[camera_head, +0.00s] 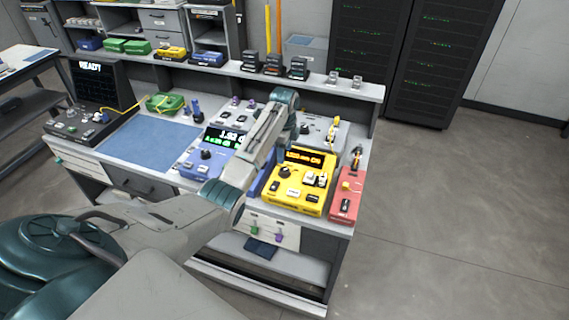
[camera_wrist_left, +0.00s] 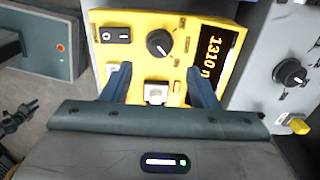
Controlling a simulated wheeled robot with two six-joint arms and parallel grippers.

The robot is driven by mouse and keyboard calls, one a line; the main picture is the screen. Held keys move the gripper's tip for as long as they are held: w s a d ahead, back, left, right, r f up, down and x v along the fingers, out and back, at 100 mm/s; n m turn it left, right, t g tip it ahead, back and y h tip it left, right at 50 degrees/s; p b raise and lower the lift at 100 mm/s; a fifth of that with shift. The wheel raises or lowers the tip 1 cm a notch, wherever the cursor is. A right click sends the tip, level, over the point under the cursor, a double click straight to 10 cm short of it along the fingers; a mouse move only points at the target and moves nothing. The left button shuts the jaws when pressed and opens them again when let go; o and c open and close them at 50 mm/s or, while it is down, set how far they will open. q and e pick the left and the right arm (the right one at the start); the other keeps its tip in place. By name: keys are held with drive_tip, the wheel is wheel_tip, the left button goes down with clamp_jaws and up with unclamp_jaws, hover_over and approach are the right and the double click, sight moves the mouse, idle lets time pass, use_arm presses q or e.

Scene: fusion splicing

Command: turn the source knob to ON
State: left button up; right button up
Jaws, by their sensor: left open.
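The yellow unit (camera_head: 298,180) stands near the right end of the bench, its display lit. Its black source knob (camera_head: 285,172) is on the left of the panel below the display. The wrist view shows the knob (camera_wrist_left: 159,42) close up, with a white pointer line; its small labels are unreadable. My left gripper (camera_wrist_left: 158,74) is open and empty above the panel. Its two fingers stand apart, with the knob beyond the tips and a white button (camera_wrist_left: 156,92) between them. In the head view my left forearm hides the fingers. My right gripper is not in view.
A black rocker switch (camera_wrist_left: 115,35) sits beside the knob. A blue unit (camera_head: 205,160) stands to the left, a red unit (camera_head: 346,195) to the right. A grey unit (camera_wrist_left: 277,38) with a knob and yellow connector is behind. The blue mat (camera_head: 150,142) is clear.

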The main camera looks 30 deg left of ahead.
use_arm(q)
drive_tip(key=shift+r, duration=1.4)
